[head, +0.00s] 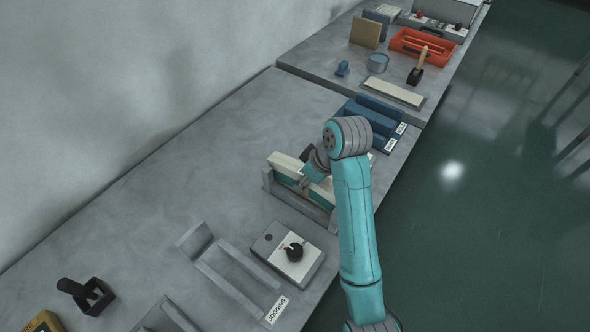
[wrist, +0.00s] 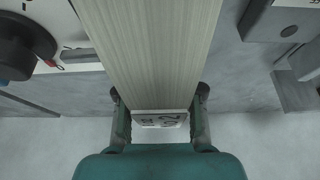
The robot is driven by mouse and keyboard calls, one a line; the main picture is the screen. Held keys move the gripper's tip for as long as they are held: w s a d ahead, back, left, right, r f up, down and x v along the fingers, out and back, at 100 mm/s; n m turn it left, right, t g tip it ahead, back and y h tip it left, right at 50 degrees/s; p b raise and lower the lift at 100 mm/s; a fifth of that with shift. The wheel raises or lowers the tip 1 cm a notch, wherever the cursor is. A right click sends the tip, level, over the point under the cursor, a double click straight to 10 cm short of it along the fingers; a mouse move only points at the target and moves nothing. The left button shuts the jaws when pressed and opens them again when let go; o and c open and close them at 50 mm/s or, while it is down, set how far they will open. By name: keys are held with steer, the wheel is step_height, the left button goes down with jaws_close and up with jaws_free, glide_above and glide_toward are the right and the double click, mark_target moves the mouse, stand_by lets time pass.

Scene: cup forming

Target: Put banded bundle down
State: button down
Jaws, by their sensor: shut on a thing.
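The banded bundle is a long pale, fine-grained block. It fills the upper middle of the wrist view (wrist: 150,50), with a white end label partly readable. My gripper (wrist: 160,105) has one finger on each side of it and is shut on it. In the head view the bundle (head: 284,163) shows as a cream strip at a grey cradle (head: 268,181) with upright walls. My gripper (head: 308,175) and arm cover part of both. I cannot tell whether the bundle touches the cradle floor.
A box with a black knob (head: 292,252) stands in front of the cradle. A grey labelled rack (head: 215,265) lies to its left. Blue labelled blocks (head: 372,118) stand just behind my arm. Bare bench (head: 190,170) lies to the left, with a wall beyond.

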steer(key=shift+f, duration=0.25)
steer(key=c, duration=0.7)
jaws_free()
